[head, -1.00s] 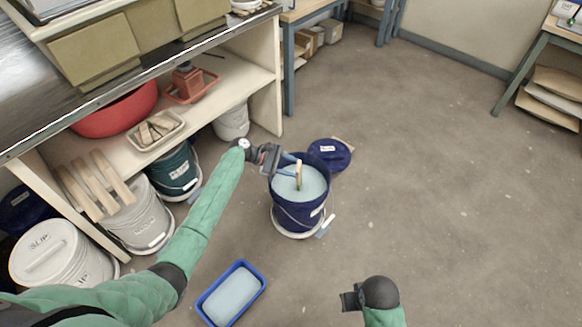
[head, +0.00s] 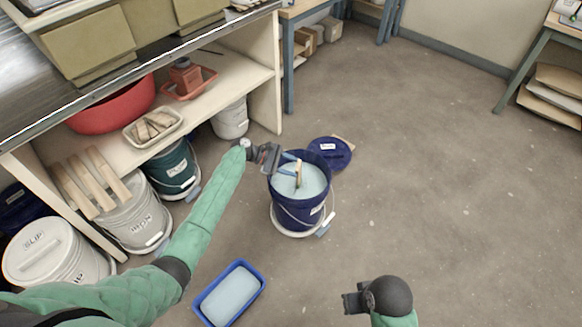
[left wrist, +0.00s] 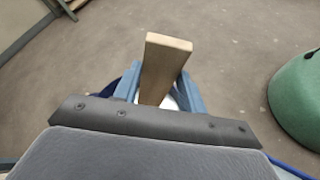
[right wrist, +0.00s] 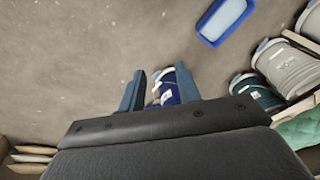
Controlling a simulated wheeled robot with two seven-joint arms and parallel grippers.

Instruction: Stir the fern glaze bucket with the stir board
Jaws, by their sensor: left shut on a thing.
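An open dark blue bucket (head: 299,214) stands on the floor, filled with pale blue glaze (head: 314,181). Its label is too small to read. My left gripper (head: 290,164) is over the bucket's left rim, shut on the wooden stir board (head: 299,172). The board stands a little tilted with its lower end in the glaze. In the left wrist view the board (left wrist: 160,70) sits between the fingers. My right gripper (right wrist: 160,92) is open and empty, low in the head view and away from the bucket.
A blue lid (head: 329,153) lies behind the bucket. A blue tray (head: 230,293) of pale liquid lies in front. At left, a shelf unit (head: 265,90) holds a red bowl (head: 115,105); a green bucket (head: 172,172) and white buckets (head: 58,252) stand below. Floor at right is clear.

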